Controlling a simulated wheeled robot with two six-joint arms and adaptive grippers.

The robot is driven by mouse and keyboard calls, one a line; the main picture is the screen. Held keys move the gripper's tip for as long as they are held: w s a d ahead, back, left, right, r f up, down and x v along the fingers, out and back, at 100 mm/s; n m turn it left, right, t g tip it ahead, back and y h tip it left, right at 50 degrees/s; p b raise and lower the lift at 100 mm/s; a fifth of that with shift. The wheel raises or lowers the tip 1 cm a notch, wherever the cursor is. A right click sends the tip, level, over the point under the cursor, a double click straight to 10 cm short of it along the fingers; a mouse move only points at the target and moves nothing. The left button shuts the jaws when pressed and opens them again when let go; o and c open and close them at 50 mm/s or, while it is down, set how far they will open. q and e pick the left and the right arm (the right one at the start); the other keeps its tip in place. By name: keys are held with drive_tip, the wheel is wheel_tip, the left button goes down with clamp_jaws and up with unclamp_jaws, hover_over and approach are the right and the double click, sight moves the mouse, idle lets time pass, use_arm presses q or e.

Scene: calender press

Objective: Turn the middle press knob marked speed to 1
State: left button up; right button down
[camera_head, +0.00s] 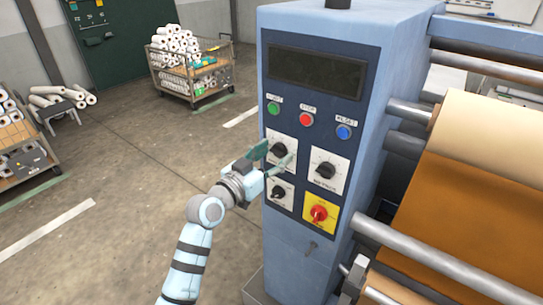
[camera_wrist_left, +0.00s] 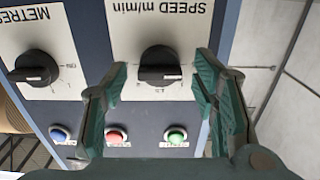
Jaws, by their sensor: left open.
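The speed knob (camera_head: 279,149) is black on a white plate in the upper left of the blue press panel. In the left wrist view, which is upside down, the speed knob (camera_wrist_left: 160,66) sits below the words "SPEED m/min". Its grip bar lies roughly level there; the scale is too small to read. My left gripper (camera_head: 273,157) is open in front of this knob. In the wrist view its green fingers (camera_wrist_left: 160,82) stand one on each side of the knob, apart from it. No contact is visible. My right gripper is not in view.
The metres knob (camera_wrist_left: 36,68) is beside the speed knob, also at the right in the head view (camera_head: 325,170). A smaller black knob (camera_head: 278,192) and a red-on-yellow switch (camera_head: 319,213) are below. Green (camera_head: 273,108), red (camera_head: 307,119) and blue (camera_head: 344,132) buttons are above.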

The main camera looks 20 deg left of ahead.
use_arm(q)
drive_tip(key=shift+c, duration=0.6)
drive_tip(key=c, duration=1.1)
drive_tip(key=shift+o, duration=0.2)
drive_tip(key=shift+f, duration=0.1)
drive_tip(key=m+b, duration=0.3)
drive_tip(key=m, duration=0.1)
drive_tip(key=shift+f+b, duration=0.1)
drive_tip(key=shift+b, duration=0.25)
drive_tip(key=shift+m+b, duration=1.3)
drive_tip(key=shift+m, duration=1.1)
